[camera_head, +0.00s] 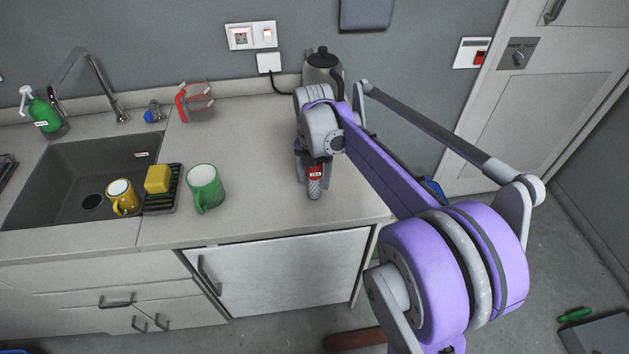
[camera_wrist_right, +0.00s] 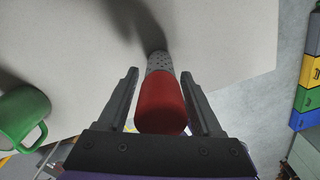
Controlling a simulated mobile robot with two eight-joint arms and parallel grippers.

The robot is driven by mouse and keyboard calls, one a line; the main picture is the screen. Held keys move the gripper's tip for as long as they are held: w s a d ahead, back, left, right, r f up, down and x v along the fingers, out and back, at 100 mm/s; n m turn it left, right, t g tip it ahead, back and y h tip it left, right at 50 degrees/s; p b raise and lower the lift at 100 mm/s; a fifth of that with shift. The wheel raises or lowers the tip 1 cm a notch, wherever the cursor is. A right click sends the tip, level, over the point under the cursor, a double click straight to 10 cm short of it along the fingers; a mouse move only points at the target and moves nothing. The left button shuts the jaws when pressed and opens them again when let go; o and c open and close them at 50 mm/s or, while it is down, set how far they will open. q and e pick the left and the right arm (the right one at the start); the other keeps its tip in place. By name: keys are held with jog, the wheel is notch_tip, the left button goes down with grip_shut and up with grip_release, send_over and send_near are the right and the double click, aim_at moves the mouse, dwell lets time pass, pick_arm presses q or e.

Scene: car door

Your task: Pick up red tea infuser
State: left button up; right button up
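The red tea infuser (camera_head: 315,186) is on the counter near its front edge, with a red part and a grey perforated metal end. In the right wrist view the infuser (camera_wrist_right: 161,105) lies between the two fingers of my right gripper (camera_wrist_right: 159,75), red end toward the camera. The fingers are open, one on each side, with narrow gaps beside it. In the head view my right gripper (camera_head: 314,160) is at the infuser, partly hidden by my arm. My left gripper is not in view.
A green mug (camera_head: 206,190) stands left of the infuser; it also shows in the right wrist view (camera_wrist_right: 22,115). The sink (camera_head: 60,180), yellow mug (camera_head: 122,197) and yellow sponge (camera_head: 158,179) are farther left. A kettle (camera_head: 321,68) stands behind. The counter between is clear.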

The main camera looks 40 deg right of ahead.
grip_shut()
